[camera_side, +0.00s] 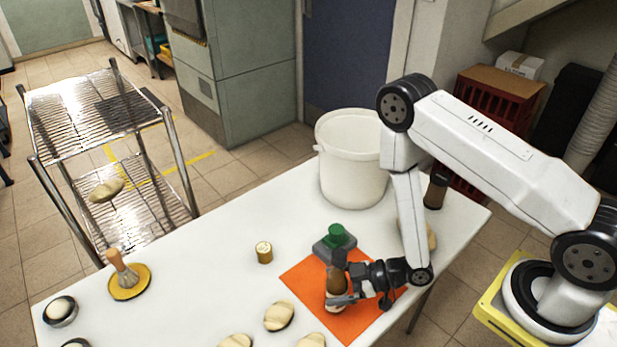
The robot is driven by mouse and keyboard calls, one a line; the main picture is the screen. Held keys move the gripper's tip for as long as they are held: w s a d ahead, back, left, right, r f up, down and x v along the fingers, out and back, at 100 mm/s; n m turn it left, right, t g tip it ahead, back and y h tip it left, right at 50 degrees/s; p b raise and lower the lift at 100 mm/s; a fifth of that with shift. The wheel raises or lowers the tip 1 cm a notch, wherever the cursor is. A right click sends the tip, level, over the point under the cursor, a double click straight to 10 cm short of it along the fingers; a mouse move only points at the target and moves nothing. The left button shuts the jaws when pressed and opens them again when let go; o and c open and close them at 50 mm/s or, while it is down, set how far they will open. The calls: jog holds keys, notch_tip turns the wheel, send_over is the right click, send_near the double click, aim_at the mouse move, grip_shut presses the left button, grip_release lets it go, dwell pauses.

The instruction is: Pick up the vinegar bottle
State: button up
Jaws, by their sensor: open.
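A brown bottle (335,283) with a dark neck and a pale lower part stands upright on the orange mat (300,277); it looks like the vinegar bottle, though no label can be read. My gripper (344,284) is open and reaches in from the right at the height of the bottle's body. Its fingers are at the bottle and hide part of it. I cannot tell whether they touch it.
A green-topped grey object (336,236) stands close behind the bottle. A white bucket (352,170) stands farther back. A dark brown jar (435,192) is behind my arm. A small tin (264,252), bread-like pieces (279,316) and a brush (122,269) on a yellow dish (129,291) lie left.

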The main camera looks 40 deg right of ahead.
aim_at(340, 254)
grip_shut()
jog(key=shift+r, duration=0.2)
dwell(0.3)
jog(key=shift+r, duration=4.85)
